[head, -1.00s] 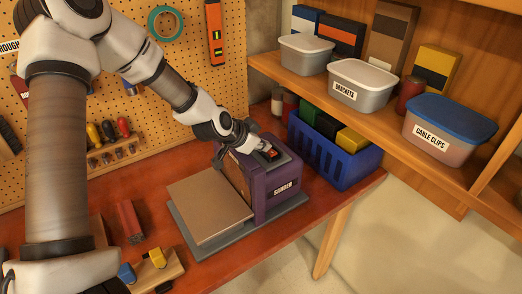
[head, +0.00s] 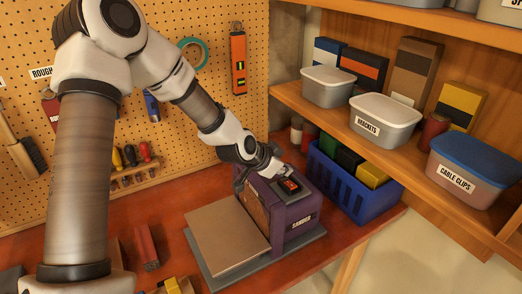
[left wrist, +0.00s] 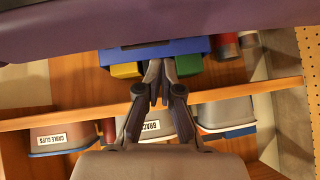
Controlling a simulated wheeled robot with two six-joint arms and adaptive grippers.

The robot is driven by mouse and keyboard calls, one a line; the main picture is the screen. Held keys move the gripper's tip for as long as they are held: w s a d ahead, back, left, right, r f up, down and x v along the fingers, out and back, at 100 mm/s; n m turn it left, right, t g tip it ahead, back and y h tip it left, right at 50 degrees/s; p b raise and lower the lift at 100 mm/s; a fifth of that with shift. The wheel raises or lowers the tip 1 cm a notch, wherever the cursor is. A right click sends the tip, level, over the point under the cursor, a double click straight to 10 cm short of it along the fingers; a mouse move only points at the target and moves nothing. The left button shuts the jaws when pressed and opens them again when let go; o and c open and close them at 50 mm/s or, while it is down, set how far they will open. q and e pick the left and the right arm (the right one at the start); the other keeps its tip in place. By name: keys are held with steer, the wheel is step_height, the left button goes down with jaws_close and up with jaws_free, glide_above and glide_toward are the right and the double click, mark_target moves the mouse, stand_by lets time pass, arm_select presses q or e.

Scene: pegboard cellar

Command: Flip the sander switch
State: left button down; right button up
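The purple sander (head: 292,232), labelled SANDER, stands on its grey base on the red-brown bench, with a flat brown table at its left. Its switch (head: 289,186) sits on top, a small red part in a dark plate. My left gripper (head: 282,172) is just behind and above the switch; I cannot tell whether it touches. In the left wrist view the fingers (left wrist: 160,72) are together with nothing between them, and the sander's purple body (left wrist: 70,28) fills the top edge. My right gripper is in neither view.
A blue basket (head: 350,185) with boxes stands right of the sander. Shelves at the right hold lidded bins, including the brackets bin (head: 385,122) and cable clips bin (head: 462,175). A pegboard (head: 215,125) with tools is behind.

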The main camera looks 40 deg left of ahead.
arm_select(q)
steer(key=s+a+r+p, duration=0.1)
steer(key=r, duration=0.1)
steer(key=s+a+r+p, duration=0.1)
steer(key=s+r+p, duration=0.1)
steer(key=s+a+r+p, duration=0.2)
steer(key=r, duration=0.1)
steer(key=shift+s+r, duration=0.1)
steer(key=shift+s, duration=0.05)
steer(key=shift+s+a+r, duration=0.2)
steer(key=shift+s+r, duration=0.15)
steer(key=shift+r, duration=0.05)
steer(key=shift+s+a, duration=0.1)
steer(key=shift+s, duration=0.1)
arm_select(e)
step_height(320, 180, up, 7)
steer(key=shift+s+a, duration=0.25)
